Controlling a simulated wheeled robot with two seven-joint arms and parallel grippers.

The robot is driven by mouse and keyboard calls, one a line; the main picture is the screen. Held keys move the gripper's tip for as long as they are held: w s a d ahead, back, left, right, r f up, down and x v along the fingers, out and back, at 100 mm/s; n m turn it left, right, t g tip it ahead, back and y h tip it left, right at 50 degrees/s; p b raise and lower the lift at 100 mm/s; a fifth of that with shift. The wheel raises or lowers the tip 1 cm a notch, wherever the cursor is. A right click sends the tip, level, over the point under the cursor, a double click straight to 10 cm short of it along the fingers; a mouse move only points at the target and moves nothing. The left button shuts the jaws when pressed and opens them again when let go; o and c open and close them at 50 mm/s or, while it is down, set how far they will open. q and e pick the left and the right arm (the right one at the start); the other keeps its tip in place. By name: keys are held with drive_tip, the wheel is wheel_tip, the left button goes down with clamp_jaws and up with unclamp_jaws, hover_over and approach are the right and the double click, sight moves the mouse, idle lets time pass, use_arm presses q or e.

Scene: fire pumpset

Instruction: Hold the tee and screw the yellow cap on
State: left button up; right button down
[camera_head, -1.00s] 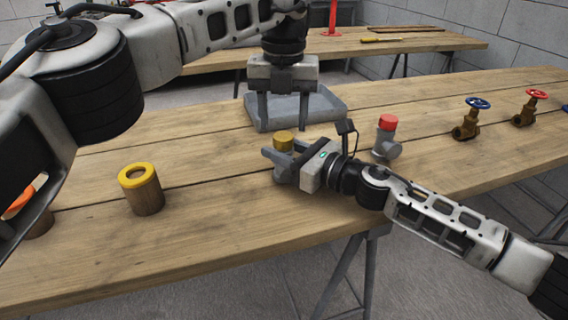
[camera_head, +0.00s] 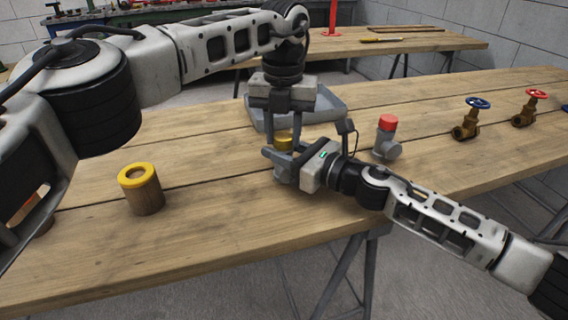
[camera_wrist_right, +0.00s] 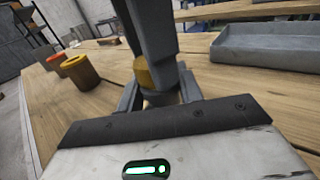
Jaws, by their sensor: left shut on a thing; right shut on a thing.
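The yellow cap (camera_head: 284,138) sits upright on top of the grey tee (camera_head: 284,172), on the near side of the grey tray. My right gripper (camera_head: 279,163) comes in from the right, low over the table, and is shut on the tee. My left gripper (camera_head: 283,140) points straight down from above, its two fingers on either side of the cap and shut on it. In the right wrist view the cap (camera_wrist_right: 147,75) shows between the left gripper's dark fingers. The tee is mostly hidden there by the right gripper. I cannot tell how far the cap is threaded.
A grey tray (camera_head: 325,106) lies just behind. A grey tee with a red cap (camera_head: 387,137) stands to the right. A brown cylinder with a yellow ring (camera_head: 141,188) stands left. Valves with blue (camera_head: 472,117) and red (camera_head: 529,106) wheels stand far right.

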use_arm(q)
drive_tip(key=m, duration=0.7)
drive_tip(key=shift+m, duration=0.3)
use_arm(e)
drive_tip(key=shift+f, duration=0.25)
use_arm(q)
drive_tip(key=o, duration=1.2)
drive_tip(key=shift+c, duration=0.2)
wheel_tip(320, 180, up, 8)
drive_tip(key=shift+s+f, duration=0.1)
drive_tip(key=shift+f, duration=0.1)
use_arm(e)
drive_tip(key=c, duration=0.9)
unclamp_jaws()
drive_tip(key=shift+o, duration=0.2)
drive_tip(key=shift+r, duration=0.1)
drive_tip(key=shift+r, duration=0.1)
